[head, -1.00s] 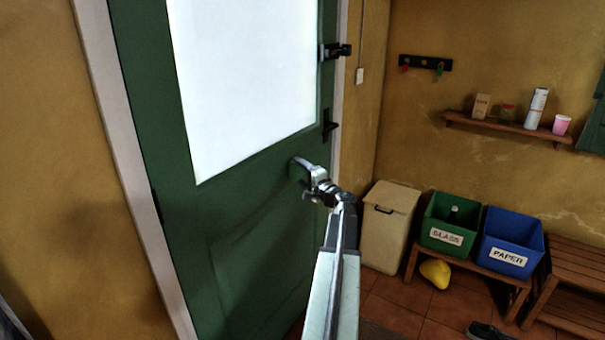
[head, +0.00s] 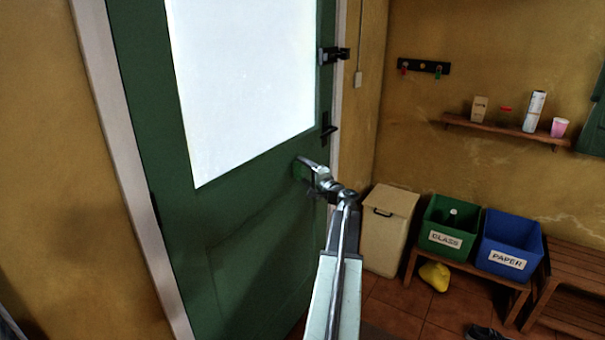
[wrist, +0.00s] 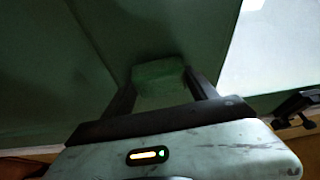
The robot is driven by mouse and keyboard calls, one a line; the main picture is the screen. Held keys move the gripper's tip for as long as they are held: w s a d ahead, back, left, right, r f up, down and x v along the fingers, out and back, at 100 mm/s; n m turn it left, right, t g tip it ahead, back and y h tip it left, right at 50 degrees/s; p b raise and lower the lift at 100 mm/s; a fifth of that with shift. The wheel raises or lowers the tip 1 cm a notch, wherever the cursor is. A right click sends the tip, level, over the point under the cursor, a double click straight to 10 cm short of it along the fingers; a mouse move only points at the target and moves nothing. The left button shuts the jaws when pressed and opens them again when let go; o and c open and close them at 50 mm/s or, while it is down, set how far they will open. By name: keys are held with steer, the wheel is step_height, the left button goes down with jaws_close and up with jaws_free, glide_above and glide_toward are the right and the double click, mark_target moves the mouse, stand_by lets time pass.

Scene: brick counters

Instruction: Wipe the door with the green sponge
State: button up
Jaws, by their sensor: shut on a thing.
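The green door (head: 240,225) with a large white glass pane (head: 245,85) fills the left middle of the head view. My gripper (head: 303,167) is at the door, just below the pane's lower right. In the wrist view my gripper (wrist: 160,85) is shut on the green sponge (wrist: 158,80), with a dark finger on each side. The sponge is up against or very close to the green door panel; I cannot tell whether it touches. In the head view the sponge is hard to make out against the door.
A black handle (head: 328,129) and a latch (head: 335,55) are on the door's right edge. A yellow object (head: 435,276) lies beneath.

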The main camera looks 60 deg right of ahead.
steer(key=shift+w+a+r+p, duration=0.1)
steer(key=shift+a+r+p, duration=0.15)
steer(key=shift+a, duration=0.4)
steer(key=shift+a+r+p, duration=0.25)
steer(key=shift+a, duration=0.4)
steer(key=shift+w+a+r+p, duration=0.1)
steer(key=shift+a+r+p, duration=0.15)
steer(key=shift+a, duration=0.4)
steer(key=shift+d+r+p, duration=0.1)
steer(key=shift+r+p, duration=0.75)
steer(key=shift+s+d+f, duration=0.1)
steer(key=shift+s+d, duration=0.05)
steer(key=shift+d, duration=1.7)
steer(key=shift+d, duration=0.15)
steer(key=d, duration=0.3)
steer(key=shift+d, duration=0.15)
